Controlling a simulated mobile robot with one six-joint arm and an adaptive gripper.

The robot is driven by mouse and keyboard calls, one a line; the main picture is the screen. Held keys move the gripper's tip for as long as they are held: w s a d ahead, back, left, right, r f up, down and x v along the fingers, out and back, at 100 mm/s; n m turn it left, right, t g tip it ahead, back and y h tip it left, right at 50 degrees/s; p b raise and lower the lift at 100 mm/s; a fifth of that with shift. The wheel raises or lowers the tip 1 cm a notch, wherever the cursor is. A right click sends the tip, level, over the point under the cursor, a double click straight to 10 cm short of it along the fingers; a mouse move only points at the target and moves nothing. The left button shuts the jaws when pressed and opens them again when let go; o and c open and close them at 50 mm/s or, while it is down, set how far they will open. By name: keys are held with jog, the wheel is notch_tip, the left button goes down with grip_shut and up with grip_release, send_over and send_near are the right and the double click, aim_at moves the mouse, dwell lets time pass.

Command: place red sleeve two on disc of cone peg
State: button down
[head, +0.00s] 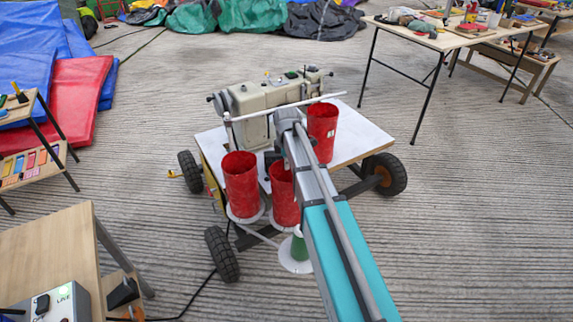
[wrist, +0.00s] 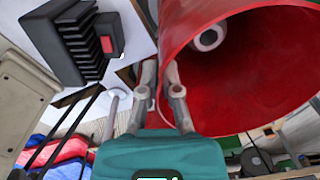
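Three red sleeves show at the cart in the head view. The left sleeve (head: 241,185) and the middle sleeve (head: 282,198) stand on white discs at its near side; my arm partly covers the middle one. The right sleeve (head: 323,130), with a small pale mark, is beside the end of my arm. A green cone peg (head: 299,247) with a bare white disc (head: 296,266) is low at the front. In the wrist view, my gripper (wrist: 161,72) has its fingers close together on the wall of a red sleeve (wrist: 250,75), apparently the right one. Sleeve numbers are unreadable.
A cream sewing machine (head: 268,108) stands on the white cart top (head: 365,139) behind the sleeves. Black cart wheels (head: 221,254) stick out. A wooden table with a control box (head: 55,303) is at the near left.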

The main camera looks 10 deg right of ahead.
jog(key=c, duration=0.8)
grip_release()
notch_tip(320, 180, up, 12)
jog(key=p, duration=1.2)
dwell(0.3)
jog(key=s+m, duration=1.7)
jog(key=s, duration=0.4)
jog(key=shift+s+a, duration=0.15)
jog(key=shift+s, duration=0.25)
